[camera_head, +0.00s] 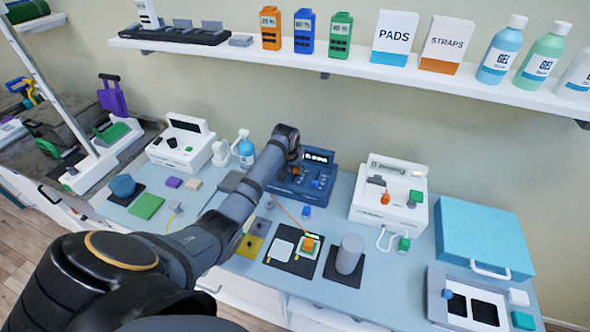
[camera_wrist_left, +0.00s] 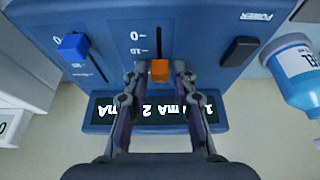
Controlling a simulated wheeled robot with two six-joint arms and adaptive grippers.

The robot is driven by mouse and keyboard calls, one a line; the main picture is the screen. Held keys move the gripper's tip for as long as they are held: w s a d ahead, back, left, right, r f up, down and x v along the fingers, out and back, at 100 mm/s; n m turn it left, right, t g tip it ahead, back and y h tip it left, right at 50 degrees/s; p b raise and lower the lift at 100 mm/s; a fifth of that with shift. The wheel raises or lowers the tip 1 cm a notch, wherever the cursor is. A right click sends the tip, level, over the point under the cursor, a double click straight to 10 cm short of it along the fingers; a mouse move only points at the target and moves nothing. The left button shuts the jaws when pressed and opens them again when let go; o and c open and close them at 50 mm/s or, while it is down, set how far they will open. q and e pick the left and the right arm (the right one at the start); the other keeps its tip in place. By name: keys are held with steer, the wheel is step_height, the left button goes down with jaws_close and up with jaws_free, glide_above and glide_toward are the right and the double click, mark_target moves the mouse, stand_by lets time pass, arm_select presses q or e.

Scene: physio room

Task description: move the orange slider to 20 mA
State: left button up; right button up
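The dark blue unit (camera_head: 292,190) stands at the back of the bench. In the left wrist view it appears upside down, and its lit display (camera_wrist_left: 160,110) is partly hidden by my fingers. The orange slider (camera_wrist_left: 160,70) sits in the middle slot, beyond the 0 and 10 marks; lower marks are hidden. My left gripper (camera_wrist_left: 160,74) is open, with one fingertip on each side of the orange slider and narrow gaps showing. In the head view my left gripper (camera_head: 295,163) is over the unit. My right gripper is not in view.
A blue slider (camera_wrist_left: 74,46) and a dark switch (camera_wrist_left: 240,50) flank the middle slot. A blue bottle (camera_wrist_left: 298,75) stands close beside the unit. A white device (camera_head: 388,212) and a grey cylinder (camera_head: 349,254) are nearby on the bench. A shelf (camera_head: 350,68) runs above.

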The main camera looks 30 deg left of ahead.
arm_select(q)
steer(key=shift+o, duration=1)
steer(key=shift+w, duration=0.1)
steer(key=shift+r, duration=0.2)
steer(key=v, duration=1.1)
steer(key=shift+s+r, duration=0.2)
steer(key=shift+s, duration=0.1)
steer(key=shift+d+f, duration=0.1)
